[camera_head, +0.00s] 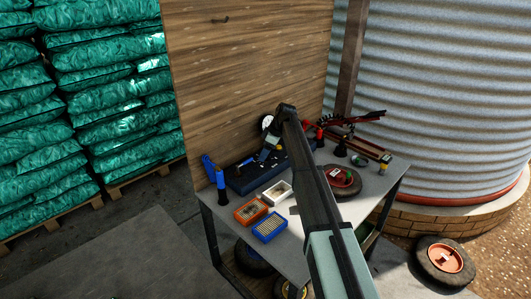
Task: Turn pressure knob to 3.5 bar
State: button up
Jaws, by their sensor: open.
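A round white gauge (267,122) stands at the back of the workbench against the wooden wall, partly covered by my arm. A long dark blue unit (246,178) lies along the wall below it, with small fittings on top. My gripper (262,157) is small in the view, pointing down over the middle of this unit, just below the gauge. Its jaws are open. I cannot tell whether it touches anything. The pressure knob cannot be made out, and the gauge reading is too small to read.
An orange box (250,211), a blue box (269,227) and a white tray (278,193) lie on the bench (297,225). Blue-handled tools (216,176) stand at its left edge. A wheel (342,181) and a red tool (365,118) are to the right.

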jog(key=shift+a+f, duration=0.1)
jog(key=shift+f, duration=0.15)
jog(key=c, duration=1.1)
jog(key=shift+o, duration=0.2)
jog(key=shift+m, duration=0.3)
jog(key=m, duration=0.2)
jog(key=m+t, duration=0.1)
jog(key=shift+s+m+t+h, duration=0.15)
jog(key=shift+m+t+h, duration=0.15)
jog(key=shift+m+h, duration=0.1)
jog(key=shift+m+t+h, duration=0.5)
jog(key=shift+m+h, duration=0.2)
jog(key=shift+m, duration=1.5)
